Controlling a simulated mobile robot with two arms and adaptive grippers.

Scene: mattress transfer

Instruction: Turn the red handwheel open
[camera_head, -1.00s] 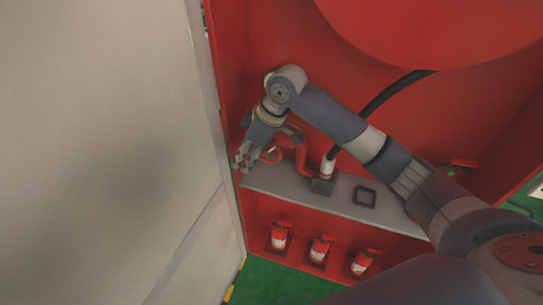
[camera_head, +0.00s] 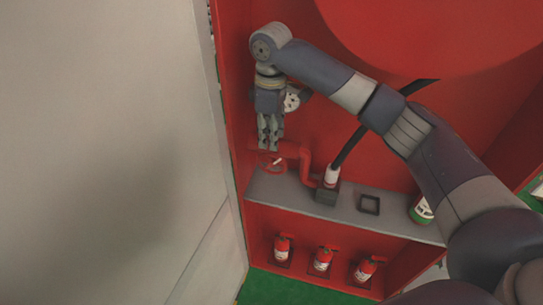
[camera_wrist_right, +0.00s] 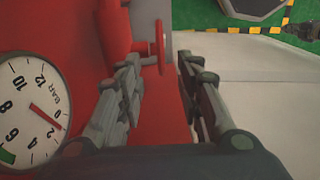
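The red handwheel (camera_head: 272,167) sits on a red pipe (camera_head: 304,160) above the grey shelf in the red cabinet. My right gripper (camera_head: 268,147) points down just above the handwheel in the head view. In the right wrist view, the handwheel (camera_wrist_right: 160,48) shows nearly edge-on, beyond the gap between the fingertips. The right fingers (camera_wrist_right: 160,72) are apart with nothing between them. I cannot tell how far the wheel is from the tips. My left gripper is not in view.
A pressure gauge (camera_wrist_right: 30,112) is beside the right gripper. A black hose (camera_head: 350,147) rises from the shelf (camera_head: 345,212). Several small red extinguishers (camera_head: 323,258) stand below. A large pale panel (camera_head: 110,150) fills the left. A green-and-white container (camera_head: 421,210) stands right.

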